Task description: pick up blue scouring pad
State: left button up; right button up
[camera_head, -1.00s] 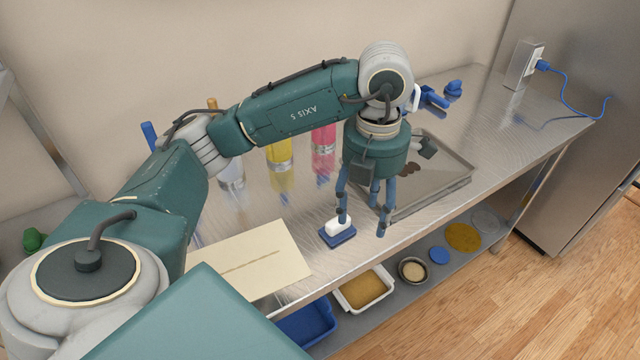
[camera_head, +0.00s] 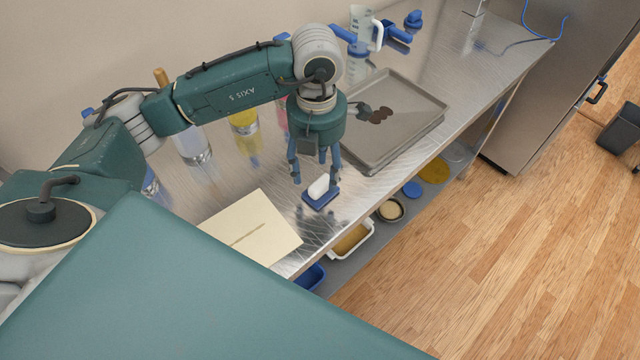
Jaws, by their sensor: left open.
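The blue scouring pad (camera_head: 319,201) lies on the steel table near its front edge, with a white block-like part (camera_head: 319,186) on top. My left gripper (camera_head: 316,182) points straight down over it, with its blue fingers open around the pad. One finger is on the left of the pad and others are at its right and behind. I cannot tell whether any finger touches it. My right gripper is not in view.
A cream board (camera_head: 251,229) lies left of the pad. A grey tray (camera_head: 397,125) with dark items is behind on the right. Bottles (camera_head: 192,146) stand behind the arm. A lower shelf holds a white-rimmed container (camera_head: 352,240) and several round items.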

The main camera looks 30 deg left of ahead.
aim_at(318, 180)
pick_arm(q)
jog(key=shift+s+d+f+p, duration=0.15)
jog(key=shift+f+p, duration=0.05)
jog(key=shift+f, duration=0.4)
jog(key=shift+s+d+f+p, duration=0.1)
jog(key=shift+f+p, duration=0.05)
jog(key=shift+f, duration=0.85)
jog(key=shift+w, duration=0.1)
jog(key=shift+c, duration=0.2)
jog(key=c, duration=1.2)
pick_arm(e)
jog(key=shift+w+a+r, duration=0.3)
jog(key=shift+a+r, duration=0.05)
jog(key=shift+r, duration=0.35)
